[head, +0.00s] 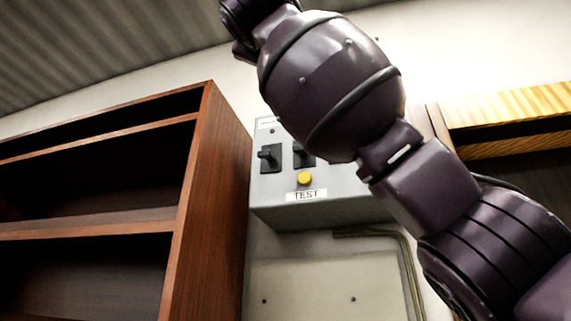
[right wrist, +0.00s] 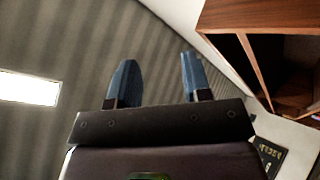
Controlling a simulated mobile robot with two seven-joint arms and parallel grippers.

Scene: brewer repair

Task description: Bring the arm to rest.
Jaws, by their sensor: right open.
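My right arm (head: 335,85) is dark purple. In the head view it comes in from the lower right and reaches up to the top edge, in front of the grey control box. Its gripper is cut off above that view. In the right wrist view my right gripper (right wrist: 156,68) is open. Its two blue-grey fingers stand apart with nothing between them, against the ceiling. My left gripper is in neither view.
The grey control box (head: 265,192) on the wall has black switches, a yellow button (head: 304,178) and a TEST label; my arm hides part. A brown wooden shelf (head: 205,190) stands left, its visible shelves empty. Another wooden unit (head: 515,107) is right. The ceiling (right wrist: 60,45) is ribbed.

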